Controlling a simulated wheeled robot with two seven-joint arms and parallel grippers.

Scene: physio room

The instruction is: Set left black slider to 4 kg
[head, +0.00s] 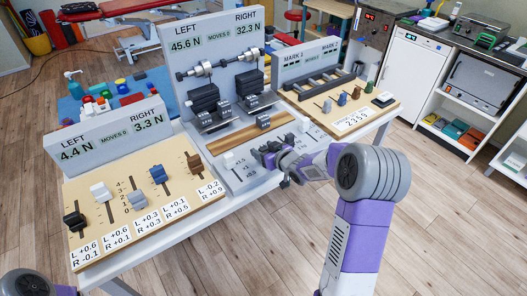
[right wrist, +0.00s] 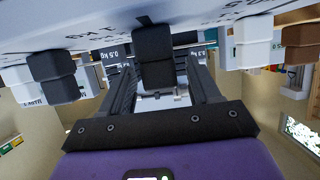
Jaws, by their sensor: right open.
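The left board (head: 130,205) carries a row of sliders. Its black slider (head: 74,221) is at the far left, near the lower part of its slot; a printed scale up to 4 stands farther right. The display above reads left 4.4 N and right 3.3 N. My right gripper (head: 266,152) is over the front of the middle station, away from that black slider. In the right wrist view my open right gripper (right wrist: 160,92) has a black block (right wrist: 153,52) between its fingers; contact is unclear. My left gripper is out of view.
The left board also holds white (head: 100,191), grey (head: 136,199), blue (head: 158,174) and brown (head: 195,163) sliders. The middle station (head: 228,180) has black weights (head: 205,100) and a display reading 45.6 N and 32.3 N. A right board (head: 380,106) stands beyond. Bare floor lies in front.

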